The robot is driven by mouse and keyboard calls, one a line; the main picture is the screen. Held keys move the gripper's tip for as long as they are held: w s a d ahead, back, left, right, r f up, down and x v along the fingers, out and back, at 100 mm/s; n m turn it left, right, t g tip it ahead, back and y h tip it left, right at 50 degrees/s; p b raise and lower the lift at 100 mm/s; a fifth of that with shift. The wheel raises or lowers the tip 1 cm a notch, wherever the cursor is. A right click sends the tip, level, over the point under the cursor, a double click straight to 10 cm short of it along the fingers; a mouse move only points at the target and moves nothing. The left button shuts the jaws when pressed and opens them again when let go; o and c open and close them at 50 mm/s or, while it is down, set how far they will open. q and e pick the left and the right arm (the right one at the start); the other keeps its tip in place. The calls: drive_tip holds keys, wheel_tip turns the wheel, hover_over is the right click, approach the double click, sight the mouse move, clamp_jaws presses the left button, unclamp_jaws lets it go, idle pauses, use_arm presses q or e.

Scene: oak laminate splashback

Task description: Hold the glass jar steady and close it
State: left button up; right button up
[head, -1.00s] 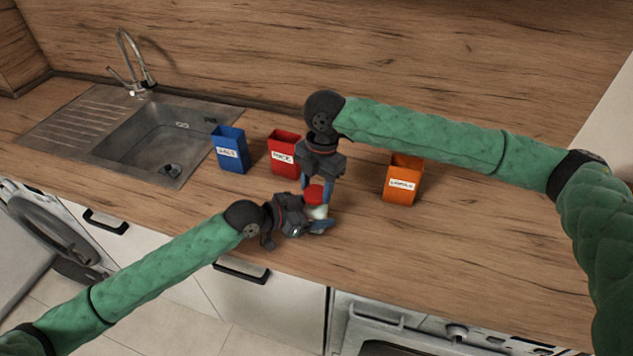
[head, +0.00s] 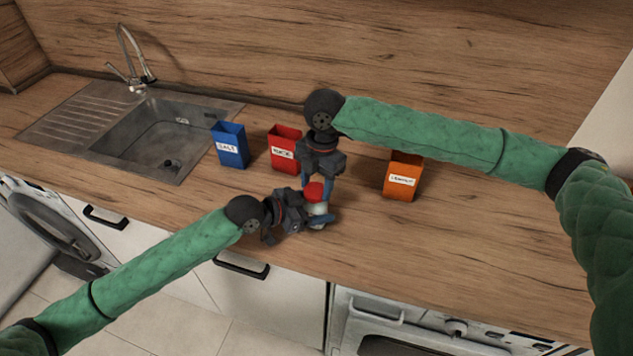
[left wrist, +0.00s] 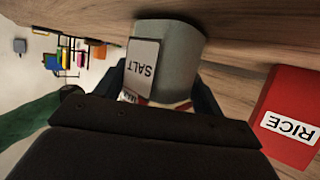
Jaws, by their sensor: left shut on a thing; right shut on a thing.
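The glass jar (head: 319,208) is a small pale jar on the counter in the head view. In the left wrist view the jar (left wrist: 180,55) is grey-white with a SALT label (left wrist: 141,68), seen upside down. My left gripper (head: 319,216) is shut on the jar from the left side. A red lid (head: 314,191) is at the jar's top. My right gripper (head: 316,186) points down from above and is shut on the lid. The fingers partly hide lid and jar, so I cannot tell how the lid sits on the rim.
Behind stand a blue SALT container (head: 230,147), a red RICE container (head: 284,150), also in the left wrist view (left wrist: 285,95), and an orange container (head: 402,180). A sink (head: 150,135) is at left. The counter at right (head: 480,230) is clear.

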use_arm(q)
drive_tip(key=shift+f, duration=0.1)
use_arm(e)
drive_tip(key=shift+f, duration=0.35)
use_arm(q)
drive_tip(key=c, duration=0.5)
use_arm(e)
drive_tip(key=m, duration=0.6)
drive_tip(key=shift+s+m+t+y, duration=0.2)
drive_tip(key=shift+m+t+y, duration=0.1)
drive_tip(key=shift+t, duration=0.1)
drive_tip(key=m+t, duration=0.1)
drive_tip(key=m, duration=0.4)
drive_tip(key=shift+s+m, duration=0.1)
drive_tip(key=shift+m, duration=0.2)
drive_tip(key=m, duration=0.4)
drive_tip(key=shift+t, duration=0.3)
drive_tip(key=o, duration=0.9)
drive_tip(key=shift+o, duration=0.2)
drive_tip(key=shift+s, duration=0.15)
